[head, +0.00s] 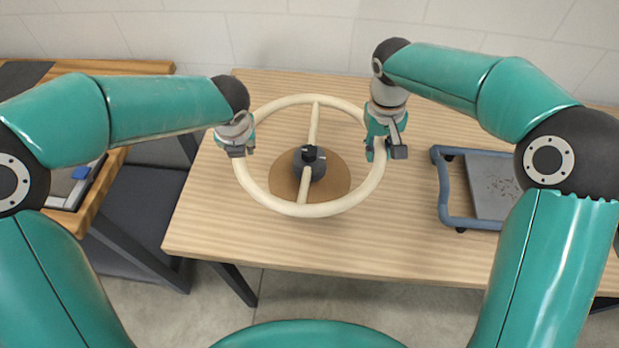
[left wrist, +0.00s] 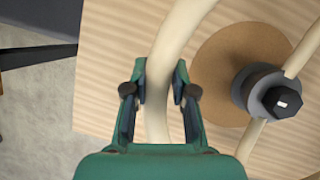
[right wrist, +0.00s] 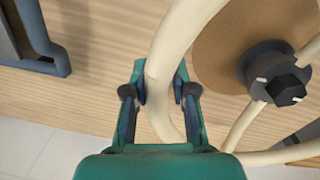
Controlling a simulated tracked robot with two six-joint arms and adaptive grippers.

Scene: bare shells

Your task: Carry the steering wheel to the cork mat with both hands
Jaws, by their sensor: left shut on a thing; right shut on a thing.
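The cream steering wheel (head: 308,210) with a dark hub (head: 310,163) is held between my two grippers, over the round cork mat (head: 340,180) on the wooden table. The mat also shows in the left wrist view (left wrist: 215,75) and the right wrist view (right wrist: 215,50). My left gripper (head: 240,148) is shut on the left side of the rim, seen between its fingers in the left wrist view (left wrist: 158,100). My right gripper (head: 385,150) is shut on the right side of the rim. The hub and rim hide part of the mat; the gap below the wheel is hard to judge.
The light wooden table (head: 220,225) has bare room left of and in front of the wheel. A blue-framed cart with a grey plate (head: 490,180) stands at the right of the table. Another wooden table (head: 130,70) is at the left. A pale wall (head: 290,35) is behind.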

